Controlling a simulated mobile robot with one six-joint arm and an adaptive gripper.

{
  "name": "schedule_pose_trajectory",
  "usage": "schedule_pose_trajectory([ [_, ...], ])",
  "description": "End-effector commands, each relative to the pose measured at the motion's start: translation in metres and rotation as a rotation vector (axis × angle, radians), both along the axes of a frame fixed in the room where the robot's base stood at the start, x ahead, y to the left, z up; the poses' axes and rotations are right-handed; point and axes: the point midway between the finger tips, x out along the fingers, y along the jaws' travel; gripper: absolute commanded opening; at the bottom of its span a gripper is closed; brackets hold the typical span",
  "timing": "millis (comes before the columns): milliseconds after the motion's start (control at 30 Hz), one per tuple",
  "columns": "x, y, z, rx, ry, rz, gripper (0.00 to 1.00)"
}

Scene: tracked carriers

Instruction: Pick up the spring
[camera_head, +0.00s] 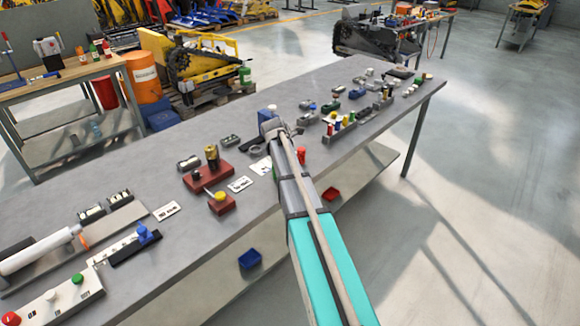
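My arm reaches from the lower right over the grey workbench (330,100). My gripper (271,124) is at the middle of the bench, small and partly hidden by my own arm, so its fingers cannot be made out. No spring can be told for sure at this size. A dark brass-coloured upright piece (211,157) stands on a red-brown block (209,177), left of and nearer than my gripper. A yellow-topped piece (219,197) sits on a smaller red block in front of it.
Many small metal parts (357,93) and a rack of coloured pieces (340,126) lie right of my gripper. A button panel (62,297) and a white cylinder (38,249) lie at the near left. Bare bench top shows between the groups.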

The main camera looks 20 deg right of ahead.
Motion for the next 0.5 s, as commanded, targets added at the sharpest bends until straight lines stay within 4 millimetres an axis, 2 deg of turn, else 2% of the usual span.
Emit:
schedule_pose_trajectory([
  [100, -0.0001, 0.0, 0.0, 0.0, 0.0, 0.0, 0.84],
  [500, 0.0, -0.0002, 0.0, 0.0, 0.0, 0.0, 0.1],
])
